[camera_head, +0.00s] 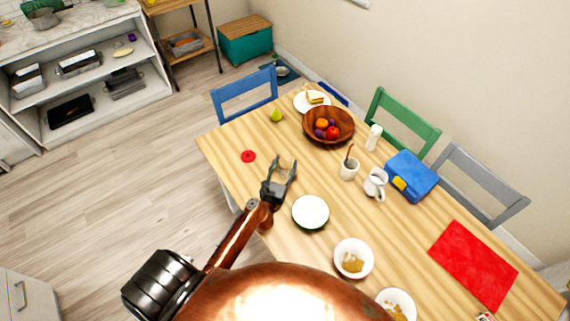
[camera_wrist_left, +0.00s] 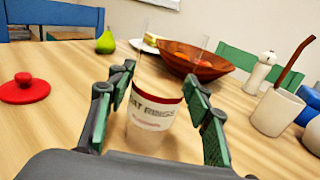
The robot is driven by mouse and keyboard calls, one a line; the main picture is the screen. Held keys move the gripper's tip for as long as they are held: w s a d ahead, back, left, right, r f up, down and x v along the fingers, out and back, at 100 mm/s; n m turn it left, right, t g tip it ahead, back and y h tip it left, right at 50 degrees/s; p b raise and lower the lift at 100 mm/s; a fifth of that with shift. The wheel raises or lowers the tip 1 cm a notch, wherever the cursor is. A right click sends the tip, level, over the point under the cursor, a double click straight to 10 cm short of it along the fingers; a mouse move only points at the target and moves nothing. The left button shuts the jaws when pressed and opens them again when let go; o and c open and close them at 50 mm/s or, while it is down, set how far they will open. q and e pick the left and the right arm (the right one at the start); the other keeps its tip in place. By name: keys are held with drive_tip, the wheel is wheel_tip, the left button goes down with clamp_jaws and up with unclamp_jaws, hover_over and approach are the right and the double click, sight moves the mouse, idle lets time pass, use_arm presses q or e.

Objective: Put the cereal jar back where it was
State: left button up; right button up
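The cereal jar (camera_wrist_left: 152,112) is a clear container with a white and red label reading partly "AT RINGS". In the left wrist view it stands between the fingertips of my left gripper (camera_wrist_left: 158,72), on or just above the wooden table. The jar is hard to make out in the head view. My left gripper (camera_head: 284,168) has its fingers spread, with slim gaps beside the jar; contact is not clear. A red round lid (camera_head: 248,156) lies on the table to the left; it also shows in the left wrist view (camera_wrist_left: 24,88). My right gripper is not seen.
Low white shelving (camera_head: 95,75) stands at the back left. Clear floor lies between.

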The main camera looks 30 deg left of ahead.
use_arm(q)
drive_tip(key=shift+o, duration=1.3)
drive_tip(key=shift+r, duration=0.3)
drive_tip(key=v, duration=1)
drive_tip(key=shift+s+f, duration=0.2)
drive_tip(key=shift+s, duration=0.1)
drive_tip(key=shift+v, duration=0.75)
